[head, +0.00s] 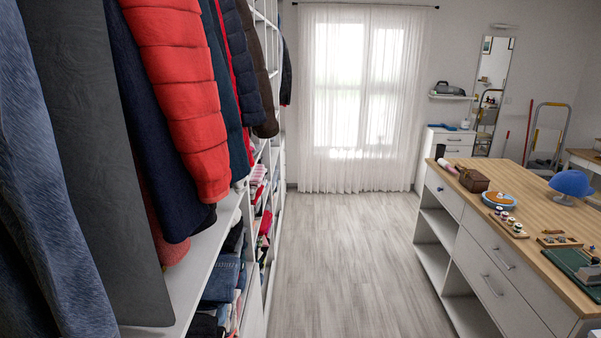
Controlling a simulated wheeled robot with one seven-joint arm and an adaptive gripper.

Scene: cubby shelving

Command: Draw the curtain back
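A sheer white curtain (318,150) hangs from a dark rod (400,6) across the window (365,85) on the far wall. It is drawn across the whole window and reaches almost to the floor. Daylight and the window frame show through it. It stands well ahead, at the end of the aisle. My gripper is not in this view.
Open shelving (215,255) with hanging jackets (180,80) and folded clothes lines the left. A wood-topped island (510,215) with small items stands at the right. A white drawer unit (450,145) sits right of the curtain. The floor aisle (345,265) between is clear.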

